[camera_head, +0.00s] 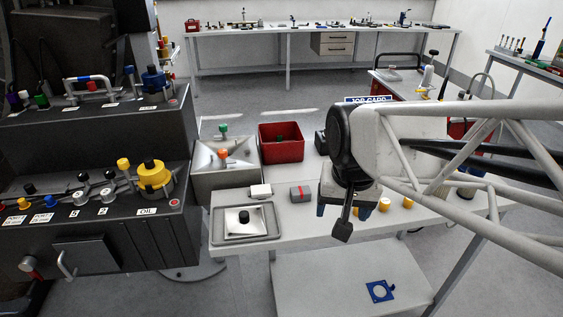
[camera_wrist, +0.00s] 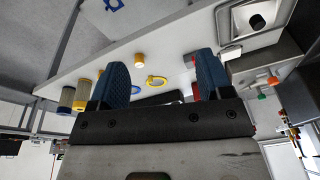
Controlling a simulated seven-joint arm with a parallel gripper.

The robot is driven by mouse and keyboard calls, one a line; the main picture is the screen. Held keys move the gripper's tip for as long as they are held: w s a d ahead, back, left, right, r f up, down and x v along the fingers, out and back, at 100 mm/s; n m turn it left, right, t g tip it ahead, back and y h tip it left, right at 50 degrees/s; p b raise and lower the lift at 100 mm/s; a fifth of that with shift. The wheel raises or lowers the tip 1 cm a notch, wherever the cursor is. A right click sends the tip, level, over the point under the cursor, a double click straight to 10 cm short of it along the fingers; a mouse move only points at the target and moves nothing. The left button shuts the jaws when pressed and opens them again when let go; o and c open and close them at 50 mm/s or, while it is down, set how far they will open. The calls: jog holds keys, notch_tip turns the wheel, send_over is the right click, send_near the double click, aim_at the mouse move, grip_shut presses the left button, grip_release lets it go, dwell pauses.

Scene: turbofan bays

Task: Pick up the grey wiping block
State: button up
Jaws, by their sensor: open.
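The grey wiping block (camera_head: 302,193), a small grey block with a red stripe, lies on the white bench top. It also shows in the wrist view (camera_wrist: 190,61), just beside the right-hand finger. My gripper (camera_head: 342,211) hangs over the bench to the right of the block in the head view. Its two blue fingers stand wide apart in the wrist view (camera_wrist: 161,66), with nothing held between them. The gripper is apart from the block.
A white block (camera_head: 260,191) and a grey tray (camera_head: 217,228) with a black knob stand left of the wiping block. A red bin (camera_head: 281,142) and metal hopper (camera_head: 204,180) stand behind. Yellow parts (camera_head: 384,204) lie right of the gripper. A black panel (camera_head: 140,215) stands left.

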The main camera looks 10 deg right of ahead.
jog(key=w+f+m+g, duration=0.1)
jog(key=w+f+m, duration=0.2)
jog(key=w+m, duration=0.7)
jog(key=m+g, duration=0.1)
jog(key=m, duration=0.3)
send_over(301, 190)
jog(key=f, duration=0.7)
jog(key=shift+s+f, duration=0.25)
jog(key=shift+f, duration=0.05)
jog(key=shift+w+a+f+m, duration=0.1)
jog(key=shift+w+f+m, duration=0.25)
jog(key=shift+w+m, duration=0.05)
jog(key=shift+f, duration=1.25)
jog(key=shift+f, duration=2.65)
